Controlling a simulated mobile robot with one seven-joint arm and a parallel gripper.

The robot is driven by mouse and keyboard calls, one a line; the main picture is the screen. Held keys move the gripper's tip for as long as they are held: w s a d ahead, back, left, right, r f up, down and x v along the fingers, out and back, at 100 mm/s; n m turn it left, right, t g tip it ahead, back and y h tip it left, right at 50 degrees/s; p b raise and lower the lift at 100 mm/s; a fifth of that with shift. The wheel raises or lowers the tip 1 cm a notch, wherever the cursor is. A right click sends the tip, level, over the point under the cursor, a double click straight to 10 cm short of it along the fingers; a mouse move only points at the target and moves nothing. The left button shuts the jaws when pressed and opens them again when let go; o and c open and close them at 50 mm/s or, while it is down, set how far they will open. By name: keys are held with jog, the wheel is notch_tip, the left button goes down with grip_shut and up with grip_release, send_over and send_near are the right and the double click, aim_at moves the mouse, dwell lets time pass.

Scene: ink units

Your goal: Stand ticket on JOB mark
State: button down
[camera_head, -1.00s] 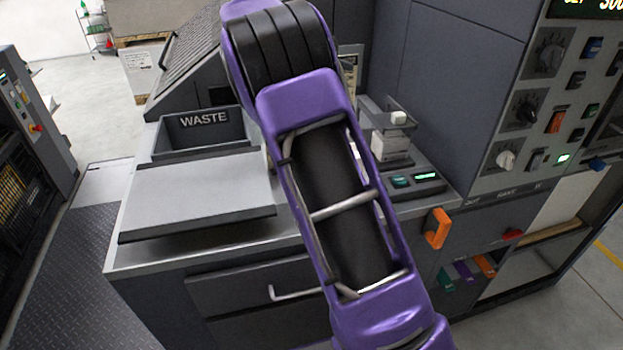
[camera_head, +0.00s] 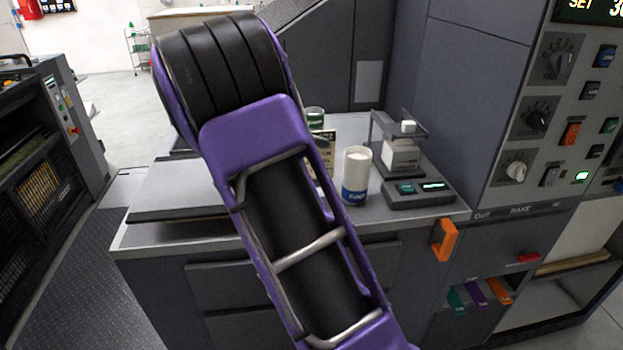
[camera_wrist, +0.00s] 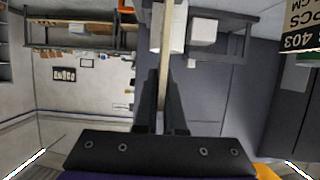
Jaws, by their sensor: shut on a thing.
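My gripper (camera_wrist: 160,82) shows in the wrist view, its dark fingers closed on a thin pale strip, which looks like the ticket (camera_wrist: 166,45) seen edge-on. The ticket's face cannot be read from here. In the head view my purple arm hides the gripper and the held ticket. The JOB mark is not visible in either view.
A white and blue canister (camera_head: 356,178) stands on the counter right of my arm, beside a stamping device (camera_head: 402,155) with a lit base. A printed card (camera_wrist: 302,28) is at the wrist view's upper right. A grey tray lid (camera_head: 175,192) lies left.

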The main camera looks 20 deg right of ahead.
notch_tip(320, 180, down, 7)
jog(key=shift+r, duration=0.2)
jog(key=shift+b, duration=0.3)
jog(key=shift+f, duration=0.15)
jog(key=c, duration=1)
grip_release()
jog(key=shift+w+a+r, duration=0.1)
jog(key=shift+a+r, duration=0.15)
jog(key=shift+r, duration=0.05)
jog(key=v, duration=1.1)
jog(key=shift+a+p, duration=0.2)
jog(key=shift+p, duration=0.25)
